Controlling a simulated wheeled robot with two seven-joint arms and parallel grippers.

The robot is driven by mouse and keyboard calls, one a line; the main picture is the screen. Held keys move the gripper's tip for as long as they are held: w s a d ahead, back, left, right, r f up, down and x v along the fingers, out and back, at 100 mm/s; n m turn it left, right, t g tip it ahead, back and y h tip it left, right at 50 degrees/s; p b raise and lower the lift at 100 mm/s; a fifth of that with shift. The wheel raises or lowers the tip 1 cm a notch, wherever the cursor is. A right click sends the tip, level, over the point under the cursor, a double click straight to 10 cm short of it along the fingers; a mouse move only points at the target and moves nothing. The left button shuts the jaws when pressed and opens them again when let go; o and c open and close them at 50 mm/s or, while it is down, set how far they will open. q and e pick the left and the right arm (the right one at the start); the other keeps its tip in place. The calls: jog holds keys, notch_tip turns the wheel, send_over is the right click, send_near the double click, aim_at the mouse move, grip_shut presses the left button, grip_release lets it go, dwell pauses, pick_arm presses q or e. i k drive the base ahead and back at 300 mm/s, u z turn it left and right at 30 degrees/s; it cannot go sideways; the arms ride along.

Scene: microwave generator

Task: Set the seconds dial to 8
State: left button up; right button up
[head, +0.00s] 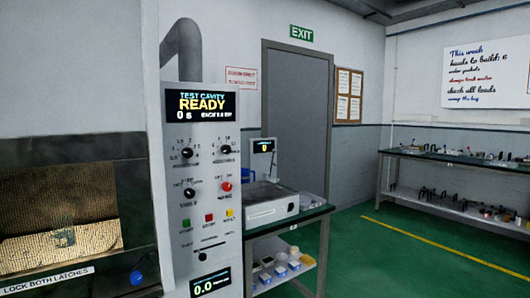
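A tall light-grey control panel (206,240) stands left of the middle in the head view. Its top display (200,103) reads "TEST CAVITY READY" and "0 s", with small text I cannot read surely. Below it are three black dials: an upper left dial (187,153), an upper right dial (225,151) and a lower left dial (189,193). Their labels are too small to read, so I cannot tell which is the seconds dial. Neither of my grippers is in view.
A red knob (226,187) and small red, green and yellow buttons sit lower on the panel. A mesh-windowed cavity (62,215) is at left. A bench (312,215) with a scale (270,205) stands right of the panel. Green floor (400,260) is open at right.

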aim_at(225, 149)
jog(key=z, duration=0.55)
jog(key=i, duration=0.95)
jog(key=u, duration=0.4)
